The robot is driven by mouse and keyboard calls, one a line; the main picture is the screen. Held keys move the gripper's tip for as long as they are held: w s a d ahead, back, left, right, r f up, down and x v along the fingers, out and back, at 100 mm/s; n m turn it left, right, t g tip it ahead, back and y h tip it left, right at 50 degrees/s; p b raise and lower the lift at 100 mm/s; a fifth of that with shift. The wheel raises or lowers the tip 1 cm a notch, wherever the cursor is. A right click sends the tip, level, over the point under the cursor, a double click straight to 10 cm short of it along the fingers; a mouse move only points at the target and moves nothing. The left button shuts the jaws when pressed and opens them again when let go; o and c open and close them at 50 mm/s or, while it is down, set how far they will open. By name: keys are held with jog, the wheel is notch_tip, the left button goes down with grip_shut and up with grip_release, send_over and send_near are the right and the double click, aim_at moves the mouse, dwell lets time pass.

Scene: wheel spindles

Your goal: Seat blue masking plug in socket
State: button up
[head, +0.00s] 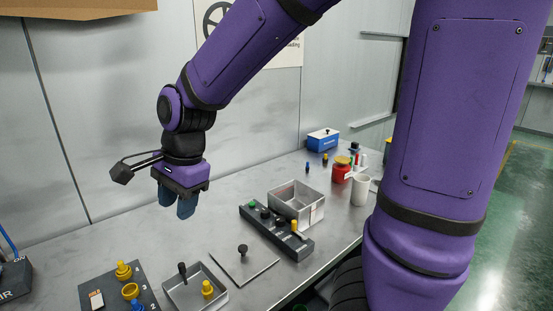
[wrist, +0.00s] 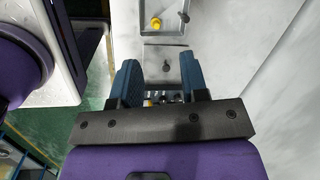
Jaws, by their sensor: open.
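My gripper (head: 176,208) hangs above the table, its two blue-grey fingers pointing down. It is open and empty, and the fingers also show apart in the wrist view (wrist: 165,88). A small blue plug (head: 308,167) stands at the back of the table, well to the right of my gripper. Another blue piece (head: 137,305) is on the dark numbered board (head: 98,283), partly cut off by the frame edge. A black block (head: 300,247) holds a green, a dark and a yellow piece in a row; whether one of its sockets is empty is unclear.
A grey open bin (head: 318,213) stands behind the black block. A shallow tray (head: 220,294) with a yellow piece and a flat plate with a black knob (head: 243,250) lie in front. A blue box (head: 323,139), red jar (head: 341,172) and white cup (head: 361,190) stand farther right.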

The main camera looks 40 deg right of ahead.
jog(key=s+d+r+n+t+h, duration=0.1)
jog(key=s+d+r+n, duration=0.4)
jog(key=s+d+n, duration=0.1)
jog(key=s+d+r+n+t+h, duration=0.1)
jog(key=s+d+r+n+t, duration=0.1)
jog(key=s+d+r+n, duration=0.3)
jog(key=s+n, duration=0.3)
jog(key=shift+s+d+t, duration=0.3)
jog(key=shift+s+d, duration=0.05)
